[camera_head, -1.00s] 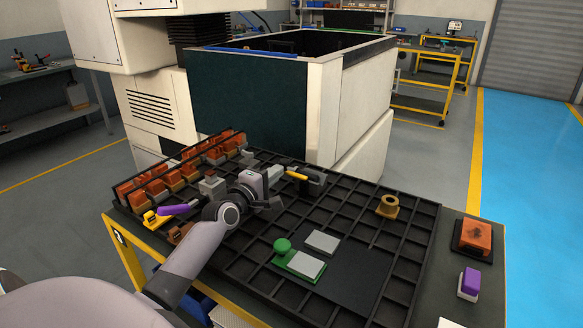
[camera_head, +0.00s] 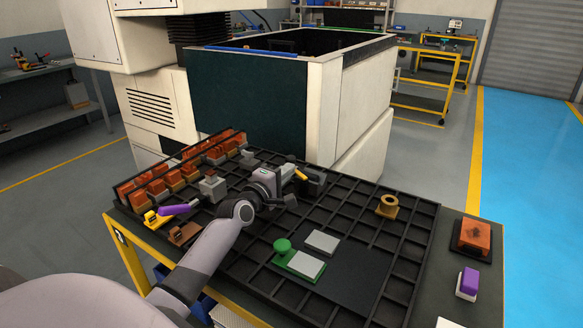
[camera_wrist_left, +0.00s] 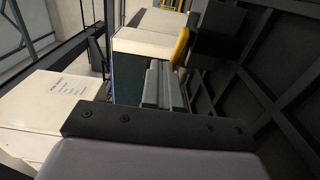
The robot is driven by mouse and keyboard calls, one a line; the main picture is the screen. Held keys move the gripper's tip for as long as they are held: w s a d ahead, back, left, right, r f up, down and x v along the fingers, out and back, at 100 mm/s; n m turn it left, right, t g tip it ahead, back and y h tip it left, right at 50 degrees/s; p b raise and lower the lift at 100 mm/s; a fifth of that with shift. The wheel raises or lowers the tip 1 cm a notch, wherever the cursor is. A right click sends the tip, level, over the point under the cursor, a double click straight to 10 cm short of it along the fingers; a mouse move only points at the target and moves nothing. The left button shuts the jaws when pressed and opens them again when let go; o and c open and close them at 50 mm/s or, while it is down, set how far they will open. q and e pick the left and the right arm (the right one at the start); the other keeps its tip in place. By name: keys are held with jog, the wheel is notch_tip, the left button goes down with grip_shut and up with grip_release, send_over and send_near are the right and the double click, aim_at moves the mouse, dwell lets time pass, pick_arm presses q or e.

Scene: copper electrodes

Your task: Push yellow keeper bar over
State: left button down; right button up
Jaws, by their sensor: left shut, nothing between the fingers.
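The yellow keeper bar (camera_head: 300,174) sits on a dark block (camera_head: 315,184) near the back edge of the black gridded tray. It also shows in the left wrist view (camera_wrist_left: 181,46) as a curved yellow piece by the dark block. My left gripper (camera_head: 287,174) is shut and empty, its fingers pointing right at the bar's left side. In the left wrist view the closed grey fingers (camera_wrist_left: 164,84) end just below and left of the yellow piece. I cannot tell whether they touch it. My right gripper is not in view.
The tray (camera_head: 345,200) has orange-brown electrodes (camera_head: 157,187) along its left side. A green knobbed plate with a grey block (camera_head: 306,265) lies in front, and a brass ring piece (camera_head: 387,206) at right. A large machine tank (camera_head: 250,105) stands behind the tray.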

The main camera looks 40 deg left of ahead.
aim_at(316, 175)
pick_arm(q)
jog(key=shift+w+d, duration=0.7)
jog(key=shift+w, duration=0.25)
jog(key=shift+w+d, duration=0.15)
jog(key=shift+w, duration=0.05)
jog(key=shift+w+d, duration=0.9)
jog(key=shift+w, duration=0.25)
jog(key=shift+w+d, duration=0.65)
jog(key=shift+w, duration=0.3)
jog(key=shift+s+d+r+p, duration=0.15)
jog(key=shift+s+p, duration=0.7)
jog(key=shift+s, duration=0.05)
jog(key=shift+s+d+p, duration=0.1)
jog(key=shift+s+p, duration=0.45)
jog(key=shift+s, duration=0.45)
